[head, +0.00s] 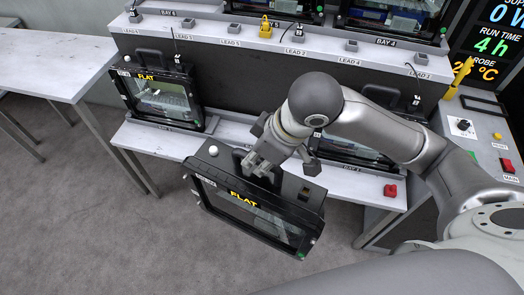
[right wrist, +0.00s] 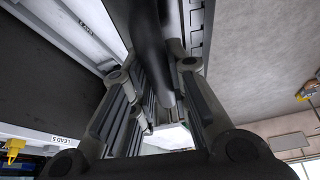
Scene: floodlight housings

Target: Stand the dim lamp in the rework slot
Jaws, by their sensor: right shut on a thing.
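My right gripper (head: 258,163) is shut on the top handle of a black-framed floodlight (head: 252,218) with yellow FLAT lettering on its glass. The lamp hangs tilted in front of the lower bench, above the floor. In the right wrist view a dark bar (right wrist: 150,35), likely the handle, runs between the fingers of the gripper (right wrist: 150,115). A second lamp marked FLAT (head: 160,98) stands upright on the bench at the left. A third lamp (head: 355,152) stands at the right, partly hidden by my arm. I cannot make out a rework slot label. My left gripper is not in view.
The lower bench (head: 160,138) has bare top behind the held lamp. The upper shelf carries more lamps and a row of labelled leads, one with a yellow plug (head: 265,27). A white table (head: 50,60) stands left.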

